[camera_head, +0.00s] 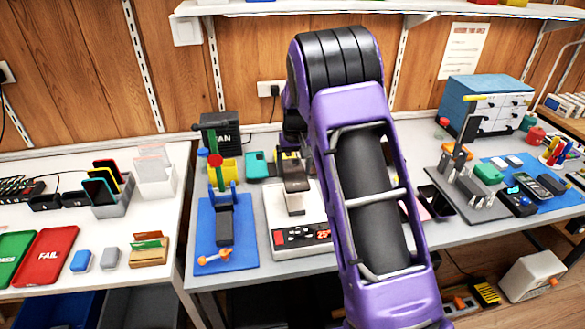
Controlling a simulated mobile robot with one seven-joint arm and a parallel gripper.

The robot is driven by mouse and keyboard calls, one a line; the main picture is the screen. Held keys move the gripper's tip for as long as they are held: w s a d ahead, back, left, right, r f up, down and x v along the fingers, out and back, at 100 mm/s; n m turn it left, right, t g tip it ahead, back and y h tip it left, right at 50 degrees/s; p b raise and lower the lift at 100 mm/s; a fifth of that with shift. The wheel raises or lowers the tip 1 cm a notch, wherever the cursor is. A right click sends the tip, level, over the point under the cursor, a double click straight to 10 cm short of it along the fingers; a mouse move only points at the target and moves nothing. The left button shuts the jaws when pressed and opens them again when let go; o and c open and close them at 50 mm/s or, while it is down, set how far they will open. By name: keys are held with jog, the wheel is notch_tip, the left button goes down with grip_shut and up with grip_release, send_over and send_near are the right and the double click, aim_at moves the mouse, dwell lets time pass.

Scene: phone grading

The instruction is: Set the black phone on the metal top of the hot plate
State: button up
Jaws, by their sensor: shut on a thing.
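The hot plate (283,238) is a white box with a dark front panel and red digits, on the middle table left of my arm. Its pale top is partly covered by what is above it and by my purple arm. My gripper (291,160), small and partly hidden at the far side of the arm, is over the back of the hot plate. It is shut on a dark flat piece, which looks like the black phone (296,182). A paler block shows just below it. I cannot tell whether the phone touches the metal top.
A blue mat (212,262) with a dark press-like tool lies left of the hot plate. A teal case (259,164) is behind. Another dark phone (435,201) lies right of my arm, beside a grey fixture (462,190). The left table (130,235) holds red and green trays.

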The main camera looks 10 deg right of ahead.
aim_at(294, 197)
jog(key=shift+f+b, duration=2.25)
jog(key=shift+f, duration=1.6)
jog(key=shift+f+b, duration=0.3)
jog(key=shift+f, duration=0.05)
jog(key=o, duration=1.2)
jog(key=shift+o, duration=0.2)
jog(key=shift+r+p, duration=0.45)
jog(key=shift+r, duration=0.3)
jog(key=shift+r+p, duration=2.05)
jog(key=shift+r, duration=1.3)
